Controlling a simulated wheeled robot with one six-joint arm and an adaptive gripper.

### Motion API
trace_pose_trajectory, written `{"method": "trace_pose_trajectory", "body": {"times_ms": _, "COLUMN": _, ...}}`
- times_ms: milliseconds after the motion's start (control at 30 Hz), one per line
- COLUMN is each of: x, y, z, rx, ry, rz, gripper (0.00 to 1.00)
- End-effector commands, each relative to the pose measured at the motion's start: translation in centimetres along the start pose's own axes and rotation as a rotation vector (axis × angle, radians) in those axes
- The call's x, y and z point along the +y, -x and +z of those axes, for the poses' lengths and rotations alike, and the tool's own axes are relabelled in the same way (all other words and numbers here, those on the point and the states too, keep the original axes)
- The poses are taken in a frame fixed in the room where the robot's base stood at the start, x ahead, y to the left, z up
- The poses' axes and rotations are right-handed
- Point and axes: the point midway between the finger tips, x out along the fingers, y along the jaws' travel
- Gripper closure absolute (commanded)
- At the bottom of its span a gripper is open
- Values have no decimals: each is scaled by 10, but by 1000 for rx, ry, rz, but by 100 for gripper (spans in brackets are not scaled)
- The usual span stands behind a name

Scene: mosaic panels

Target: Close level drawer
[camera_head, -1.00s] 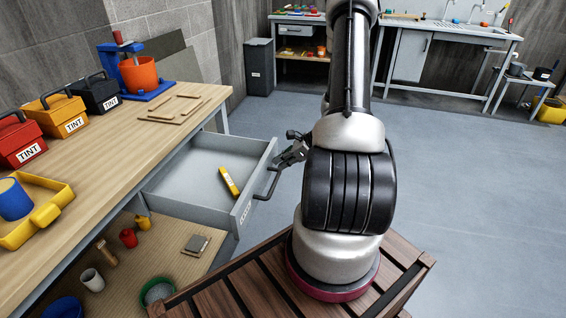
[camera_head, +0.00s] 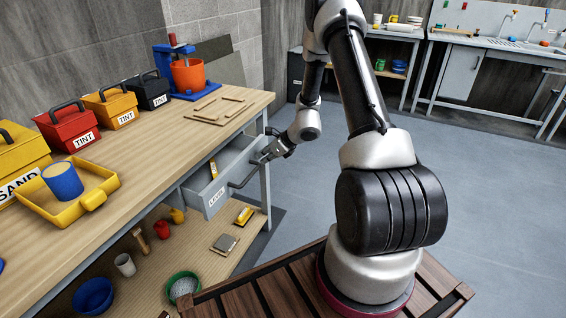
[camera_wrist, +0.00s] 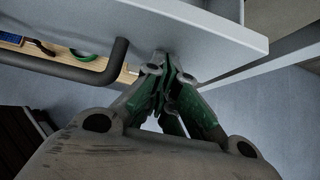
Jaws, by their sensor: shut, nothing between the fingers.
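The grey drawer (camera_head: 216,190) under the workbench bears a label reading LEVEL and stands partly open.
The workbench top (camera_head: 150,150) holds tint boxes, a yellow tray (camera_head: 68,205) and an orange bucket (camera_head: 188,75). The shelf below (camera_head: 150,275) carries cups and small tools. The floor (camera_head: 490,185) to the right is clear.

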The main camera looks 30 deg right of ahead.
Motion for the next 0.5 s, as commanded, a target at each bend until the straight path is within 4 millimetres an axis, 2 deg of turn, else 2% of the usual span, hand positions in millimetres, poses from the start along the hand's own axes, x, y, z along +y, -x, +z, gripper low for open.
{"method": "trace_pose_trajectory", "body": {"times_ms": 33, "x": 1, "y": -9, "z": 9, "rx": -2, "ry": 4, "rz": 2, "gripper": 100}}
{"method": "trace_pose_trajectory", "body": {"times_ms": 200, "x": 1, "y": -32, "z": 32, "rx": -1, "ry": 3, "rz": 2, "gripper": 100}}
{"method": "trace_pose_trajectory", "body": {"times_ms": 500, "x": 0, "y": -54, "z": 54, "rx": 0, "ry": 0, "rz": 0, "gripper": 100}}
